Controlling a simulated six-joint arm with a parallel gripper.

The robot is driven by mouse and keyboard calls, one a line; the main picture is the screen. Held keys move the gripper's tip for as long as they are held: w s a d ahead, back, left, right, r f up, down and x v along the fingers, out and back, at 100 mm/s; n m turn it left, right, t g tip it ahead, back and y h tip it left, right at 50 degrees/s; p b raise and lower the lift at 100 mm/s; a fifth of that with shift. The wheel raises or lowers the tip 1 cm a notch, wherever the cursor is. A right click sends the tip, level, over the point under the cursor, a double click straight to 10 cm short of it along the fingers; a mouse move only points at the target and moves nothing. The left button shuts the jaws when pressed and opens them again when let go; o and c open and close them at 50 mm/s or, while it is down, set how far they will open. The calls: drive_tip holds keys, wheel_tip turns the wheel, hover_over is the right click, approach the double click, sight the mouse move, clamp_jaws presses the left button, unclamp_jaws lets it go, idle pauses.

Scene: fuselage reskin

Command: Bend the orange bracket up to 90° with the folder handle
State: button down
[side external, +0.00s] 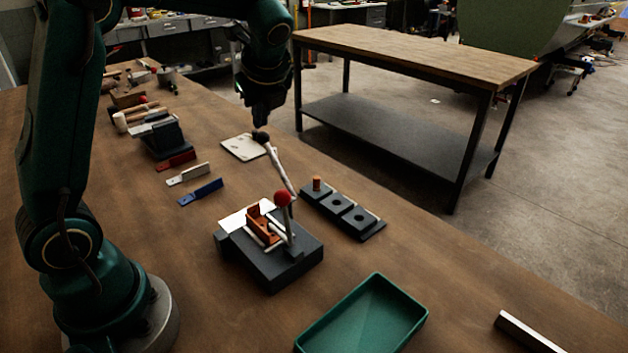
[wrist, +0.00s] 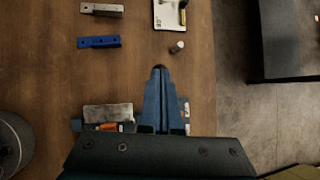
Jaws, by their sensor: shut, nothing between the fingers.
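The orange bracket (side external: 268,225) is in the folder. One part of it appears to stand up, but I cannot read its angle. In the wrist view, the folder's pale plate (wrist: 106,112) and a bit of orange bracket (wrist: 108,127) show at the lower left, partly hidden by my gripper. My gripper (side external: 262,120) is shut and empty, above the bench beyond the folder and apart from the red knob. Its closed fingers (wrist: 160,80) point up the wrist view.
A pale rod with a dark end (side external: 272,156) slants just below my gripper. A dark holed block (side external: 365,226) with an orange peg lies right of the folder. Red, grey and blue strips (side external: 201,192) lie left. A green tray (side external: 312,343) is in front.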

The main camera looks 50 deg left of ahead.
drive_tip(key=s+d+r, duration=0.3)
drive_tip(key=r, duration=0.3)
drive_tip(key=s+d+r, duration=0.2)
drive_tip(key=s+r, duration=0.2)
drive_tip(key=r, duration=0.3)
drive_tip(key=s+d+f+n+t+h, duration=0.1)
drive_tip(key=s+d+f+n+h, duration=0.2)
drive_tip(key=n, duration=0.6)
drive_tip(key=s+d+f+n+t+h, duration=0.2)
drive_tip(key=s+d+f+n+h, duration=0.1)
drive_tip(key=s+d+f+n, duration=0.4)
wheel_tip(320, 180, down, 4)
drive_tip(key=n, duration=0.2)
drive_tip(key=shift+s+d+r+n+h, duration=0.15)
drive_tip(key=shift+d+r+n+h, duration=0.15)
drive_tip(key=shift+n, duration=0.1)
